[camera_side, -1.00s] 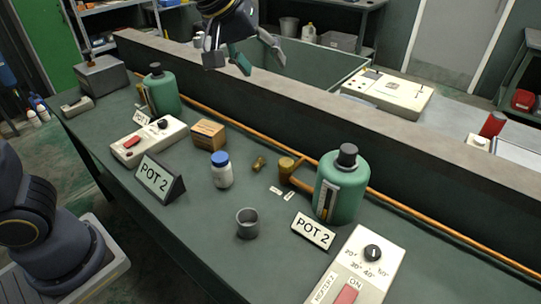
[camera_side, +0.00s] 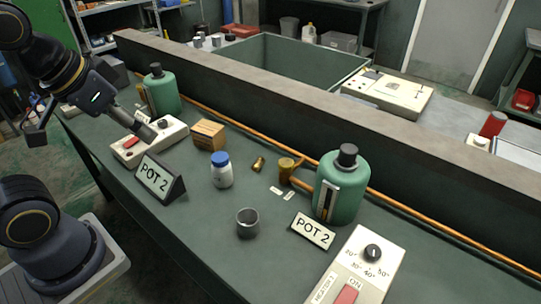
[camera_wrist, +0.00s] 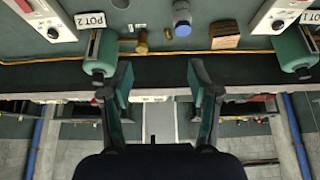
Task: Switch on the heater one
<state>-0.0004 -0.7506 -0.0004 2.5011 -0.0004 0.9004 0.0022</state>
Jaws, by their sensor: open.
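The heater box (camera_side: 166,140) at the left of the bench in the side view is cream, with a red switch (camera_side: 131,142) and a black dial (camera_side: 163,124). Its label is too small to read. A box (camera_wrist: 270,18) stands at the top right there, beside a "POT 1" sign (camera_wrist: 305,17). The second heater (camera_side: 350,262), at the front right, has a red switch marked ON.
A green pot (camera_side: 164,92) stands behind the left heater, another (camera_side: 342,185) at right. A wooden block (camera_side: 208,135), a blue-capped bottle (camera_side: 221,172) and a metal cup (camera_side: 247,223) stand in mid-bench.

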